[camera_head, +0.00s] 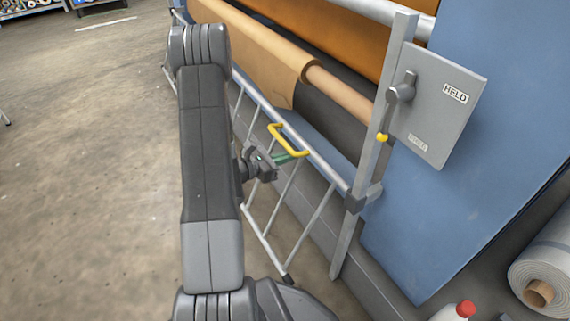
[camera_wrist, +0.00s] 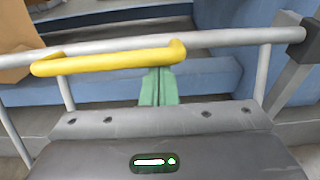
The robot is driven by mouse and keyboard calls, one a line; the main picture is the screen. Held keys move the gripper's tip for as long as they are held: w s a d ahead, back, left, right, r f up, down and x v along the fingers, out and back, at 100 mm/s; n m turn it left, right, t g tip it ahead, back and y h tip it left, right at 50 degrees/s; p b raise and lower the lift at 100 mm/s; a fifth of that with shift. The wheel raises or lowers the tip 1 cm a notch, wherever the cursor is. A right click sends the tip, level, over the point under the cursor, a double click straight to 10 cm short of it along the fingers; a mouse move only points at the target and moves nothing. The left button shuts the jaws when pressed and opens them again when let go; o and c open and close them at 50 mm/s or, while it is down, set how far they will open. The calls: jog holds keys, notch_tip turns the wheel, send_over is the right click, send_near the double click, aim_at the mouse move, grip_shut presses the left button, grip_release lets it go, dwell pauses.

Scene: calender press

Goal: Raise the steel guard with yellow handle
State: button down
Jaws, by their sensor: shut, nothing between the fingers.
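The steel guard (camera_head: 328,171) is a barred frame along the front of the machine, its top rail running diagonally in the head view. Its yellow handle (camera_head: 290,143) is a U-shaped bar fixed to that rail. In the wrist view the yellow handle (camera_wrist: 108,61) lies across the upper left, in front of the grey top rail (camera_wrist: 225,38). My gripper (camera_head: 300,154) has green fingers, which also show in the wrist view (camera_wrist: 158,78). They are shut and empty, with their tips at the handle's underside near its right end. I cannot tell whether they touch it.
A grey upright post (camera_head: 384,120) stands at the guard's right end. A plate with a lever (camera_head: 402,92) and a "HELD" label is beside it. Brown material on a roller (camera_head: 340,94) lies behind the guard. A white roll (camera_head: 548,262) and a red-capped bottle (camera_head: 465,309) are at lower right. Open floor lies left.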

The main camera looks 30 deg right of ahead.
notch_tip(320, 180, up, 37)
jog(key=p, duration=1.9)
jog(key=shift+r, duration=0.2)
jog(key=shift+w, duration=0.1)
